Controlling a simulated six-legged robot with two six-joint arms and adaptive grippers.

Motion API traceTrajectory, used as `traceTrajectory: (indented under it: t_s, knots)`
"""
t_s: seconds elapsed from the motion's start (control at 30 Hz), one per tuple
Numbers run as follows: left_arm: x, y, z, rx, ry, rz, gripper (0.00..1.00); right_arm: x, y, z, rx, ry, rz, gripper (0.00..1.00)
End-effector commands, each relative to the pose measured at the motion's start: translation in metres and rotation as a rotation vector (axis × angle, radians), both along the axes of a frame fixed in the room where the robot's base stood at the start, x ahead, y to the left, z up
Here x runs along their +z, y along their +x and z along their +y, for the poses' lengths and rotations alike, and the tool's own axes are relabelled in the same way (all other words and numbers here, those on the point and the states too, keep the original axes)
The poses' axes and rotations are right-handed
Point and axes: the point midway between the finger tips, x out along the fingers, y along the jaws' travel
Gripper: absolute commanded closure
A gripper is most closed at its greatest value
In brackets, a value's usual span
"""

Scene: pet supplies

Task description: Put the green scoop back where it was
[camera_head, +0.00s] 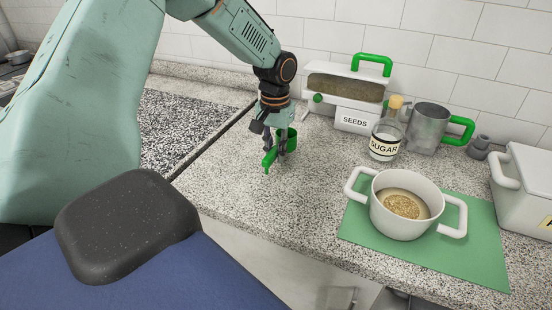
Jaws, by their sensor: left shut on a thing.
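The green scoop (292,139) is in my left gripper (275,150), which is shut on it. Its cup shows at the right of the fingers, and a narrow green part hangs at their left, pointing down toward the counter. The fingers hide the middle of the scoop. I cannot tell whether the scoop touches the counter. A container labelled SEEDS (345,93) with a green handle on its lid stands behind and to the right. My right gripper is not in view.
A sugar bottle (386,137), a metal mug (427,127) with a green handle and a small grey object (479,147) stand along the back. A white pot (403,222) of grain sits on a green mat (440,262). A white bin (525,190) is at right. The front left counter is clear.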

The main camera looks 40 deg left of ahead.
Motion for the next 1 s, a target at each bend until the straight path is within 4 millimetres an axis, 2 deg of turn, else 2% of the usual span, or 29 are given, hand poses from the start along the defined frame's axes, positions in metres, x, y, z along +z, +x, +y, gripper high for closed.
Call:
traceTrajectory:
  t_s: [0.1, 0.17, 0.5, 0.53, 0.7, 0.8, 1.0]
  knots:
    - [-0.019, 0.000, 0.000, 0.000, 0.000, 0.004, 1.00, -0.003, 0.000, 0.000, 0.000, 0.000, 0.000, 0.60]
    - [-0.025, 0.000, 0.000, -0.001, 0.000, 0.003, 1.00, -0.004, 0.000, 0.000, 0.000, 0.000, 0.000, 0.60]
    - [-0.028, 0.002, 0.001, -0.001, 0.001, 0.001, 1.00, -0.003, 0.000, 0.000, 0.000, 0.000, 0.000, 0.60]
    - [-0.028, 0.002, 0.001, -0.001, 0.001, 0.001, 0.79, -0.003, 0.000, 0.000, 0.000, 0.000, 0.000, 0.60]
    - [-0.027, 0.002, 0.001, 0.000, 0.001, 0.001, 0.64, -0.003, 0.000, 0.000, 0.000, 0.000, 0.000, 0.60]
    - [-0.027, 0.002, 0.001, 0.000, 0.001, 0.001, 0.58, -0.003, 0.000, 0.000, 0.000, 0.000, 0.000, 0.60]
    - [-0.027, 0.002, 0.001, 0.000, 0.000, 0.001, 0.58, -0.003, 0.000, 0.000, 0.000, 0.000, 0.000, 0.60]
